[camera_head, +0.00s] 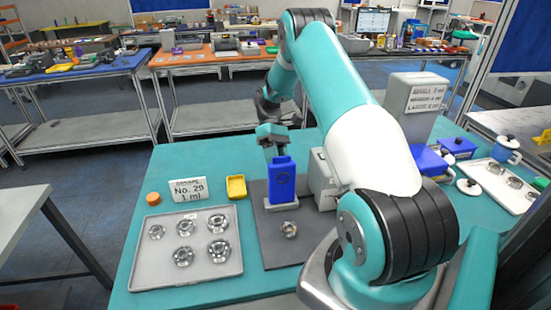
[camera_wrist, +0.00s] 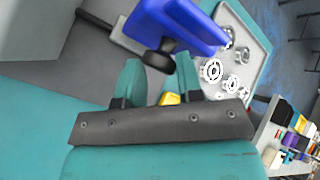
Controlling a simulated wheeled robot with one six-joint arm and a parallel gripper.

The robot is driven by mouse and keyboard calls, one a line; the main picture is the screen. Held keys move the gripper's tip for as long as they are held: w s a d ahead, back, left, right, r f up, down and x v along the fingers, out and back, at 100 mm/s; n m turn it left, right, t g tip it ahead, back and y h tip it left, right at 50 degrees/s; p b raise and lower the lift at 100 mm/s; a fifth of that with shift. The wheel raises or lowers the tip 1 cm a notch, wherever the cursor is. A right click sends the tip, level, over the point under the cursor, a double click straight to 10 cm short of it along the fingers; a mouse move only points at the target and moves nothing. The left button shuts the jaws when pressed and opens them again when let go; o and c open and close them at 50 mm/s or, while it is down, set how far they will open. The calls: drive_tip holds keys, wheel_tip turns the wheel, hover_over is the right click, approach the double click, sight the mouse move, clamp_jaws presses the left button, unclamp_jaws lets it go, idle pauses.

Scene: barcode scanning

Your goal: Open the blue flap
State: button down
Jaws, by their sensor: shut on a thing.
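The blue flap (camera_head: 282,181) stands upright above the dark grey mat (camera_head: 268,250), beside a grey block (camera_head: 322,180). My gripper (camera_head: 278,143) is at the flap's top edge, behind it from the head camera. In the wrist view, the flap (camera_wrist: 190,22) fills the top middle, with a black knob (camera_wrist: 158,57) projecting from it. The contact is partly hidden in the head view.
A grey tray (camera_head: 150,277) with several metal rings lies left of the mat, with a yellow tray (camera_head: 236,187) and sign (camera_head: 188,190) behind it. A metal ring (camera_head: 289,229) lies on the mat. Blue boxes (camera_head: 430,160) stand to the right, beyond my arm.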

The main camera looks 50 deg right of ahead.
drive_tip(key=c, duration=0.7)
unclamp_jaws()
drive_tip(key=shift+s+d+f, duration=0.15)
drive_tip(key=shift+s+f, duration=0.1)
drive_tip(key=shift+f, duration=0.2)
drive_tip(key=shift+s+d+f, duration=0.15)
drive_tip(key=shift+s+f, duration=0.05)
drive_tip(key=shift+f, duration=0.2)
drive_tip(key=shift+c, duration=0.2)
drive_tip(key=shift+a+r, duration=0.1)
drive_tip(key=shift+a, duration=0.15)
drive_tip(key=shift+w, duration=0.1)
drive_tip(key=shift+w+r, duration=0.15)
drive_tip(key=shift+r, duration=0.05)
drive_tip(key=shift+r, duration=0.1)
